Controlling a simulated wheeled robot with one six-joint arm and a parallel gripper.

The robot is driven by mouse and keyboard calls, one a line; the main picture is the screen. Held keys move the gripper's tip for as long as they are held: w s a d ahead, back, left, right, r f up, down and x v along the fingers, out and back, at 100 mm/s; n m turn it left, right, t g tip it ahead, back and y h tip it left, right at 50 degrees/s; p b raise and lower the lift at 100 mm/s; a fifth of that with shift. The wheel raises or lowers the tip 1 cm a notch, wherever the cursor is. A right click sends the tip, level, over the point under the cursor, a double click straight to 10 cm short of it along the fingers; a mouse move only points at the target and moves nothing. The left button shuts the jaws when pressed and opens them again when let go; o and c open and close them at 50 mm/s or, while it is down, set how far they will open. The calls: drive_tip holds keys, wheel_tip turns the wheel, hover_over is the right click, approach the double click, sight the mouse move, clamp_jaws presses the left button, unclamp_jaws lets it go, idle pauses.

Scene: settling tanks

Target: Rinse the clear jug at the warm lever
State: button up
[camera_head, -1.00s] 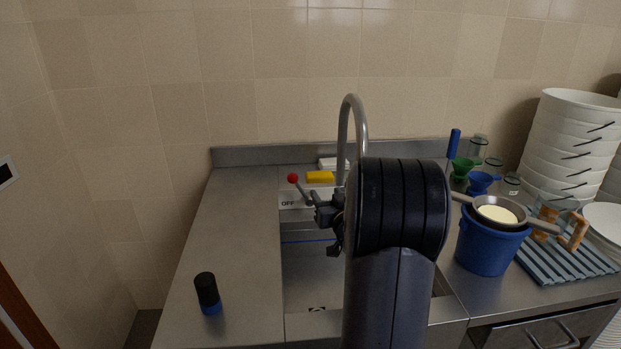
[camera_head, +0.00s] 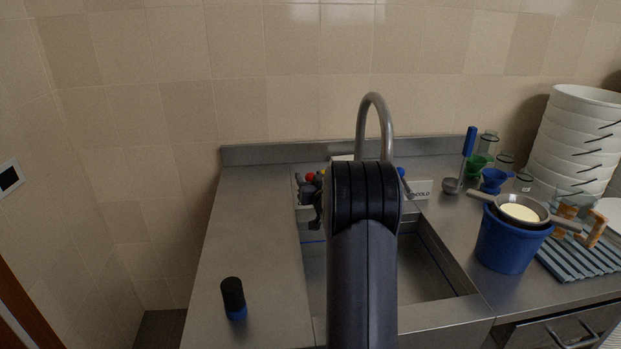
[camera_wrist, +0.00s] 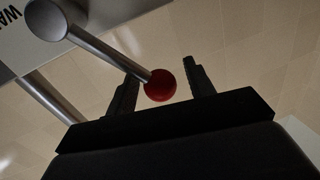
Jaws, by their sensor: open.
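The warm lever has a red ball knob (camera_head: 310,176) and stands at the back left of the sink. In the wrist view its red knob (camera_wrist: 160,85) on a metal rod lies between the two fingers. My gripper (camera_wrist: 161,70) is open around the knob, with a visible gap at the right finger; contact at the left finger is unclear. My arm hides part of the sink and most of the warm lever's panel. I cannot pick out the clear jug for certain; a see-through vessel with orange-brown handles (camera_head: 593,229) is partly visible at the right.
The sink (camera_head: 440,270) lies under the curved tap (camera_head: 377,100). The cold panel (camera_head: 422,189) is to its right. A blue bucket (camera_head: 505,245) with a strainer across it stands on the right counter. A black-and-blue bottle (camera_head: 233,297) stands on the mostly clear left counter.

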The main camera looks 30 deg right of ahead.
clamp_jaws()
idle(0.5)
